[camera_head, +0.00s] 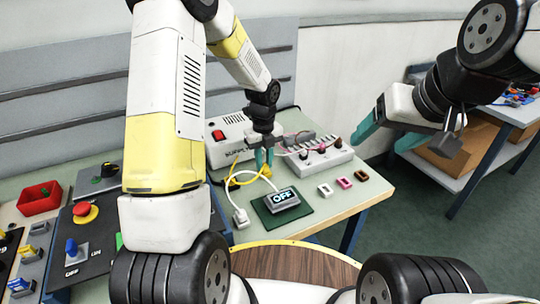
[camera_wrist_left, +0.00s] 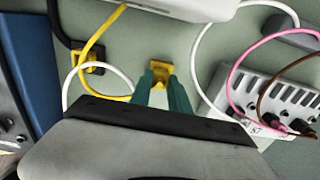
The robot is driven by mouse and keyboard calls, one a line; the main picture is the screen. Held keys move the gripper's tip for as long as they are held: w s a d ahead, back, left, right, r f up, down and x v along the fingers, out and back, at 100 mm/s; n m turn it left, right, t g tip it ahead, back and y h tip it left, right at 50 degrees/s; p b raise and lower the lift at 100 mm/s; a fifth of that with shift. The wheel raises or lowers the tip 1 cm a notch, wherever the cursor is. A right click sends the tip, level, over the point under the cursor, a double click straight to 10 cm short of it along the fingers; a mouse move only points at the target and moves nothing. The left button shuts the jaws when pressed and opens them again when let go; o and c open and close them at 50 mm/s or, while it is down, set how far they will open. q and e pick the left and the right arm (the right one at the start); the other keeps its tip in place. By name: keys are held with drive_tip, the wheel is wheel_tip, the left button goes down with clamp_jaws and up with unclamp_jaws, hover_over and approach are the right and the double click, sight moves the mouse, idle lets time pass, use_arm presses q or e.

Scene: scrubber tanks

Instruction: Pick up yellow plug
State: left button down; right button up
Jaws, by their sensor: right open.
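My left gripper (camera_head: 264,158) points down over the bench, its teal fingers beside the yellow cable. In the left wrist view, a small yellow piece (camera_wrist_left: 160,73), seemingly the yellow plug, shows at the tips of the left gripper (camera_wrist_left: 161,84). There is a gap between the fingers, but I cannot tell whether they touch it. The yellow cable (camera_wrist_left: 84,52) loops at the left and passes behind the left finger. My right gripper (camera_head: 389,134) is open and empty in the air, right of the bench.
A white supply box (camera_head: 230,140) and a white socket strip (camera_head: 322,157) stand on the bench. White, pink and brown pieces lie at the right. A red tray (camera_head: 39,197) is at the left.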

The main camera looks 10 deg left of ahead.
sight(264, 164)
use_arm(q)
drive_tip(key=shift+r, duration=0.1)
drive_tip(key=shift+r, duration=0.5)
wheel_tip(264, 164, up, 2)
drive_tip(key=shift+r, duration=0.1)
drive_tip(key=shift+s+a+r, duration=0.15)
drive_tip(key=shift+s+a, duration=0.05)
drive_tip(key=shift+s, duration=0.5)
drive_tip(key=s+a+r, duration=0.1)
drive_tip(key=s+r, duration=0.1)
drive_tip(key=s, duration=0.5)
drive_tip(key=s+a+r, duration=0.1)
drive_tip(key=s+r, duration=0.1)
drive_tip(key=s, duration=0.5)
drive_tip(key=shift+s+a+r, duration=0.15)
drive_tip(key=shift+s+a, duration=0.05)
drive_tip(key=shift+a, duration=0.15)
drive_tip(key=w+a, duration=0.7)
drive_tip(key=w, duration=0.2)
